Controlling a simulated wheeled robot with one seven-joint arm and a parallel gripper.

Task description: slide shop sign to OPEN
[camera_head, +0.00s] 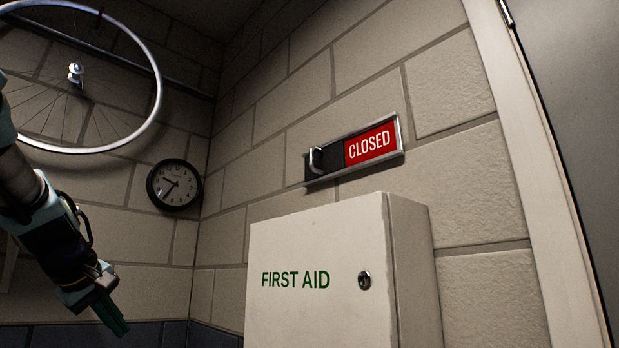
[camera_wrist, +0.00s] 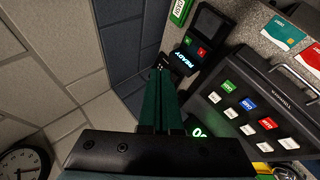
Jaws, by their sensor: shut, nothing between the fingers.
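The shop sign (camera_head: 372,146) is a framed slider on the block wall, showing red with white CLOSED on its right part. A dark slider plate with a curved metal handle (camera_head: 317,158) covers the left part of the frame. My gripper (camera_head: 119,326) hangs at the lower left of the head view, well away from the sign and pointing down. In the wrist view its green fingers (camera_wrist: 161,75) are together with nothing between them. The sign is not in the wrist view.
A white first aid cabinet (camera_head: 318,270) juts from the wall just below the sign. A door frame (camera_head: 540,180) is to the right. A wall clock (camera_head: 174,185) and wheel (camera_head: 150,60) are at left. The wrist view shows a till (camera_wrist: 250,110) and a card terminal (camera_wrist: 195,45).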

